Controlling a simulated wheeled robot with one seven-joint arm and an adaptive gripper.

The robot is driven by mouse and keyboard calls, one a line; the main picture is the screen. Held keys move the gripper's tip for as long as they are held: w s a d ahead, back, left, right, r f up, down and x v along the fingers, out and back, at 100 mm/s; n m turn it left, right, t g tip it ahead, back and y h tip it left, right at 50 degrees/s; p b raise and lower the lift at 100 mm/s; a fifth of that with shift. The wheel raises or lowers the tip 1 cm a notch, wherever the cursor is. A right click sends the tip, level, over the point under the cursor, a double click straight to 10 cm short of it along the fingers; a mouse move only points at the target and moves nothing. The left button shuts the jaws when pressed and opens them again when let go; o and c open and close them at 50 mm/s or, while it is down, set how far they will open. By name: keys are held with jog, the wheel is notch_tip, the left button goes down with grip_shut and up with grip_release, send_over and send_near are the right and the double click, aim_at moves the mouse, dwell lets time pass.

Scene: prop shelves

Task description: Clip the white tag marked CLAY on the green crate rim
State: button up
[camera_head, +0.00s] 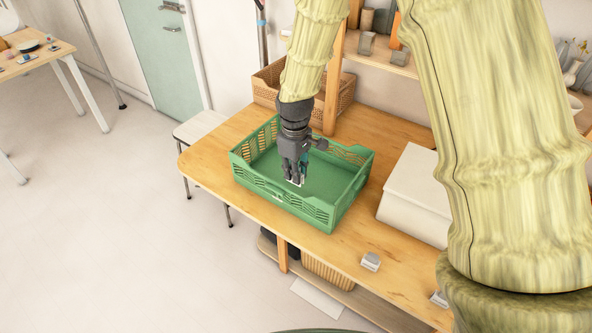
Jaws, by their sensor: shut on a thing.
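The green crate (268,191) stands upright on the wooden table, open at the top, with slotted walls. My gripper (295,180) points down over the crate, near its front wall. It is shut on a small white piece (298,183), which looks like the white tag; no lettering can be read on it. The fingers cover most of this piece. I cannot tell whether it touches the crate rim. A small pale mark shows on the crate's front wall.
The wooden table (215,160) has bare room left of the crate. A white box (415,190) stands to the right. Small grey-white blocks (370,261) lie near the front edge. A woven basket (268,88) stands behind, beside a wooden shelf post (334,90).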

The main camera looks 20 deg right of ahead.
aim_at(296, 194)
jog(key=shift+w+f, duration=0.25)
jog(key=shift+f, duration=0.25)
jog(key=shift+s+f+b, duration=0.3)
jog(key=shift+s+b, duration=0.45)
jog(key=shift+b, duration=0.15)
jog(key=shift+w+f+b, duration=0.25)
jog(key=shift+f+b, duration=0.15)
jog(key=shift+f, duration=0.2)
jog(key=shift+w+f+b, duration=0.2)
jog(key=shift+f+b, duration=0.15)
jog(key=shift+f, duration=0.2)
jog(key=shift+r, duration=0.3)
jog(key=shift+s+r+p, duration=0.15)
jog(key=shift+s+p, duration=0.15)
jog(key=shift+s, duration=0.05)
jog(key=shift+f, duration=0.25)
jog(key=shift+w+f+p, duration=0.15)
jog(key=shift+p, duration=0.4)
